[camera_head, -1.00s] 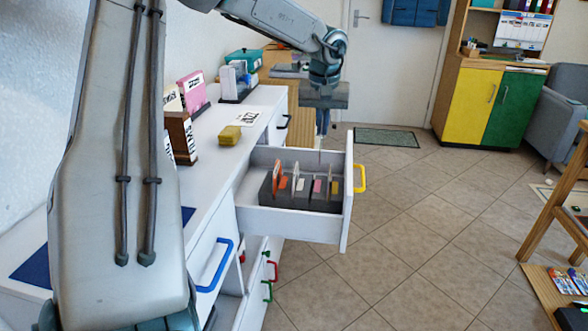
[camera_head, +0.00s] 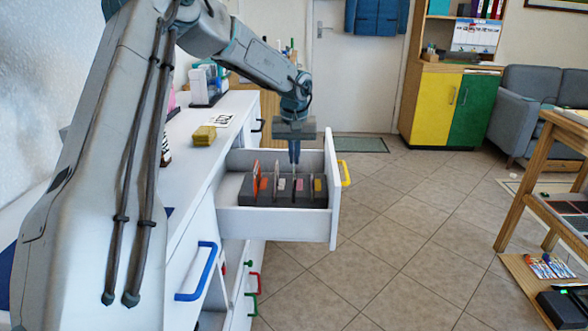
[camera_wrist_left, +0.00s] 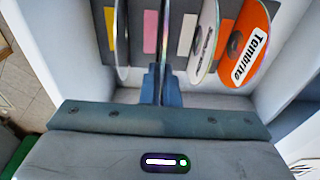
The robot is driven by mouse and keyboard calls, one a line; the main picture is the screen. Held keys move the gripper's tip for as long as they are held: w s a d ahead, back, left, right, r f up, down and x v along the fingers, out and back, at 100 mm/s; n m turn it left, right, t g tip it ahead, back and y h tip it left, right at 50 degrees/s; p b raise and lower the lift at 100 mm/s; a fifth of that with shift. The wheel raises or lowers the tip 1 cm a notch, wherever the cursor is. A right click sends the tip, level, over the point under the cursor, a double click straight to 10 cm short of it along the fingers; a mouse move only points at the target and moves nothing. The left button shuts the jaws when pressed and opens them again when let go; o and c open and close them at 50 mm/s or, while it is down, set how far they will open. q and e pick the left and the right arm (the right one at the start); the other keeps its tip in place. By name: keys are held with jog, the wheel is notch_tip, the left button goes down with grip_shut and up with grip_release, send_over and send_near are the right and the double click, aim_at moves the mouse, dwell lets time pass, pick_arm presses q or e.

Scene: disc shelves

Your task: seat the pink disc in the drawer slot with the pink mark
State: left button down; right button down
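The open drawer (camera_head: 275,222) holds a dark slotted rack (camera_head: 262,200) with coloured marks and several upright discs. The pink mark (camera_head: 299,185) also shows in the left wrist view (camera_wrist_left: 150,32). My left gripper (camera_head: 294,160) points down into the drawer above the rack. In the left wrist view its fingers (camera_wrist_left: 160,88) are close together on a thin edge-on disc, apparently the pink disc (camera_wrist_left: 164,45), beside the pink mark. Its face is hidden, and I cannot tell whether it is fully down in the slot. My right gripper is not in view.
An orange disc (camera_wrist_left: 243,45) and a white disc (camera_wrist_left: 206,40) stand right of the held disc; another disc (camera_wrist_left: 122,40) stands left, near the yellow mark (camera_wrist_left: 109,28). A yellow block (camera_head: 204,135) lies on the white cabinet top. Floor right of the drawer is clear.

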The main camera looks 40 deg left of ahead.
pick_arm(q)
notch_tip(320, 180, down, 3)
jog(key=shift+f, duration=0.2)
jog(key=shift+r, duration=0.15)
jog(key=c, duration=1.7)
grip_release()
jog(key=shift+f, duration=0.2)
